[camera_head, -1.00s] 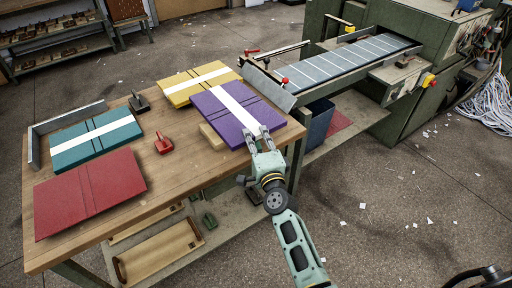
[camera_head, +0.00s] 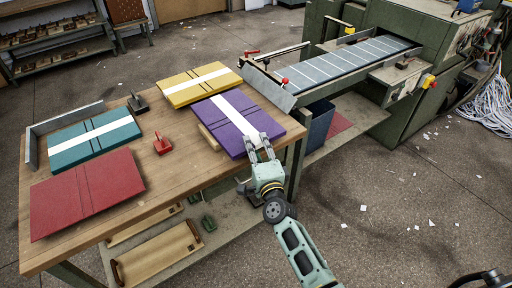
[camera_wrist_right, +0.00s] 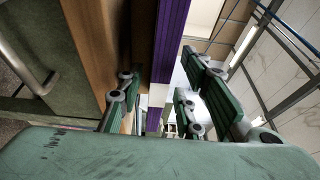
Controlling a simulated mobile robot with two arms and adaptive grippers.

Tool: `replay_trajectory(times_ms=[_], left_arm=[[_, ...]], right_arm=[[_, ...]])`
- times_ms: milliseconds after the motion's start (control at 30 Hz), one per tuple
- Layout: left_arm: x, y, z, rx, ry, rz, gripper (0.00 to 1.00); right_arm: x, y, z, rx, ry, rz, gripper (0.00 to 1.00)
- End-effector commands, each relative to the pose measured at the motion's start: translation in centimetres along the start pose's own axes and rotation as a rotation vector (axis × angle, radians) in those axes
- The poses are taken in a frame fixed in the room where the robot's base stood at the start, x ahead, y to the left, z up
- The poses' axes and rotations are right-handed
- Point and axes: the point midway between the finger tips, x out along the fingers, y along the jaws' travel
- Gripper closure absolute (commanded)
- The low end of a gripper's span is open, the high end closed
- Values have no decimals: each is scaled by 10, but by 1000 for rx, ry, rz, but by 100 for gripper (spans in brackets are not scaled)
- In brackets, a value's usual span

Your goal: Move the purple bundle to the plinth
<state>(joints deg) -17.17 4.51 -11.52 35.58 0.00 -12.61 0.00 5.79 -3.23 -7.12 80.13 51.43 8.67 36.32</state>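The purple bundle (camera_head: 222,124) with a white band lies almost level at the table's front right edge and overhangs it. A pale wooden block (camera_head: 208,138), which looks like the plinth, shows partly from under its left side; whether they touch is hard to tell. In the right wrist view the bundle's purple edge (camera_wrist_right: 172,35) runs between the fingers; contact on the left finger is unclear. My left gripper is not in view.
Red (camera_head: 85,195), teal (camera_head: 75,152) and yellow (camera_head: 185,92) bundles lie on the wooden table (camera_head: 165,185). A red clamp-like tool (camera_head: 162,145) and a black one (camera_head: 138,103) stand between them. The feeder conveyor (camera_head: 345,65) is behind at the right.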

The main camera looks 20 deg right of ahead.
Motion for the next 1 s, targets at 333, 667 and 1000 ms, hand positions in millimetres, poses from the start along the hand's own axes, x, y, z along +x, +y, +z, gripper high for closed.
replay_trajectory(times_ms=[333,667,1000], left_arm=[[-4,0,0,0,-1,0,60],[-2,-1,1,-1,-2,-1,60],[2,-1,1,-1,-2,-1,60]], right_arm=[[0,-5,0,0,0,0,66],[-57,-1,0,-1,1,2,66],[-111,-1,0,0,-1,2,66]])
